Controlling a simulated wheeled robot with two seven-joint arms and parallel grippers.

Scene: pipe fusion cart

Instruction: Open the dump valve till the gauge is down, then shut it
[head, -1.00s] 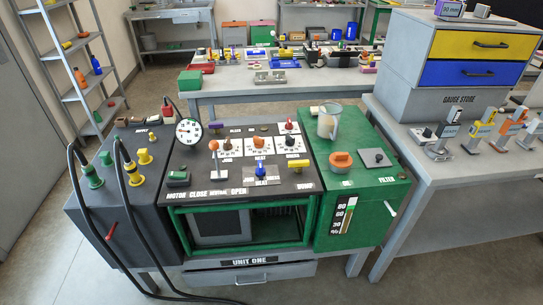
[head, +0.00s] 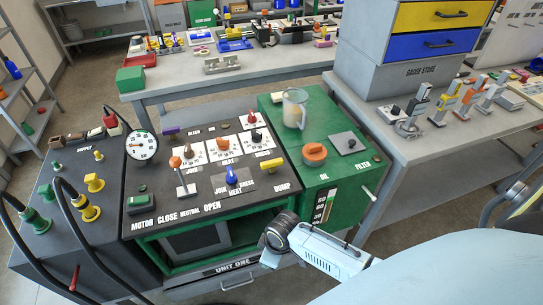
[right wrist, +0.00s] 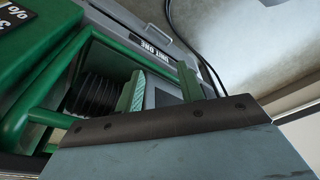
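The dump valve's yellow handle (head: 272,165) lies crosswise on the black panel, above the DUMP label (head: 283,187). The round white gauge (head: 141,145) stands at the panel's back left corner; its needle is too small to read surely. My right arm comes in from the lower right, its wrist (head: 278,232) in front of the unit, below and apart from the yellow handle. In the right wrist view my right gripper (right wrist: 160,88) has its two fingers apart with nothing between them. The unit's green frame (right wrist: 58,85) is close by. My left gripper is not in view.
The panel also carries an orange-topped lever (head: 180,175), a blue knob (head: 232,174) and several dials. The green oil and filter box (head: 325,130) with a clear jug (head: 294,108) is just right of the valve. Black hoses (head: 85,225) arch at left.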

